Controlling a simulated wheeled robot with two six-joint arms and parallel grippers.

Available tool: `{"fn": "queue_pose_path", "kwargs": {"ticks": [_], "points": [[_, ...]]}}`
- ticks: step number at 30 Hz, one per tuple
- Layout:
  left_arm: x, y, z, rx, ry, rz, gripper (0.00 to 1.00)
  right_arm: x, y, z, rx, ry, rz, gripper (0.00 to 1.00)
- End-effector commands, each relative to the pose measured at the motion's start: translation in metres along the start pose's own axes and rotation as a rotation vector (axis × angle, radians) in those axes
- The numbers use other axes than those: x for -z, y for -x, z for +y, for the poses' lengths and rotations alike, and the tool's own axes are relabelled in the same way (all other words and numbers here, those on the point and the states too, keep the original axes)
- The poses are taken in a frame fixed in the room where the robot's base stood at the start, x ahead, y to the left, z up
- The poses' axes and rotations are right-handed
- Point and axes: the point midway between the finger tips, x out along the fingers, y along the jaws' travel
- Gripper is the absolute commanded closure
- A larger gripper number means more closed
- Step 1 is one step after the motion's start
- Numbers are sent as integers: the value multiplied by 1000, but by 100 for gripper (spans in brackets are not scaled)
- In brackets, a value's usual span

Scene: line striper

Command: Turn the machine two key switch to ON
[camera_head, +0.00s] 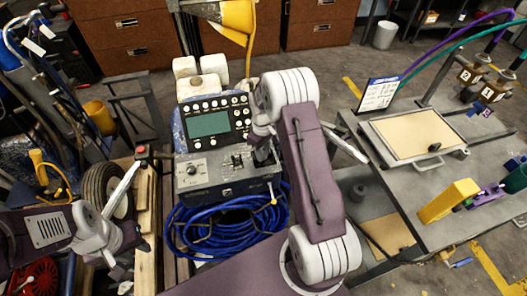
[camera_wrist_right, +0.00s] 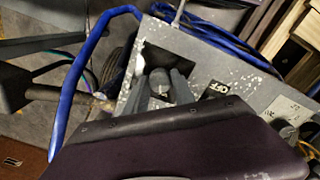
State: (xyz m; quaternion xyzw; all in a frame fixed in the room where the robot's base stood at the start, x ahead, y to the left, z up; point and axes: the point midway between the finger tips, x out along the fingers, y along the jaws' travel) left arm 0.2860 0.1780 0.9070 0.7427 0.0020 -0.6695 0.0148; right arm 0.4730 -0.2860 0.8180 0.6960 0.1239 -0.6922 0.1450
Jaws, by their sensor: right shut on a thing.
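The machine's grey control box (camera_head: 225,172) stands in the middle of the head view, below a dark panel with a green screen (camera_head: 208,124). My right gripper (camera_head: 264,155) is down at the box's right end. In the right wrist view, its two grey fingers (camera_wrist_right: 165,88) are shut on a dark round switch (camera_wrist_right: 158,78) in the box's face. The switch's exact angle is partly hidden. My left gripper (camera_head: 132,262) is at the lower left, away from the box; its jaw opening is unclear.
Coiled blue hose (camera_head: 225,228) hangs below the box and also passes near the gripper in the right wrist view (camera_wrist_right: 78,85). A wheel (camera_head: 103,190) stands left of the box. A grey bench (camera_head: 400,205) with a board stands to the right.

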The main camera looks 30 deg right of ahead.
Motion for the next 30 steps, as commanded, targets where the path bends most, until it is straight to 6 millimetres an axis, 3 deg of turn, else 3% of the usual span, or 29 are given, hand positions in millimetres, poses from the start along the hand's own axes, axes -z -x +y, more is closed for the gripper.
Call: {"fn": "queue_pose_path", "kwargs": {"ticks": [30], "points": [[4,34,1,0,0,0,64,2,2,0,-1,-838,-22,100]]}}
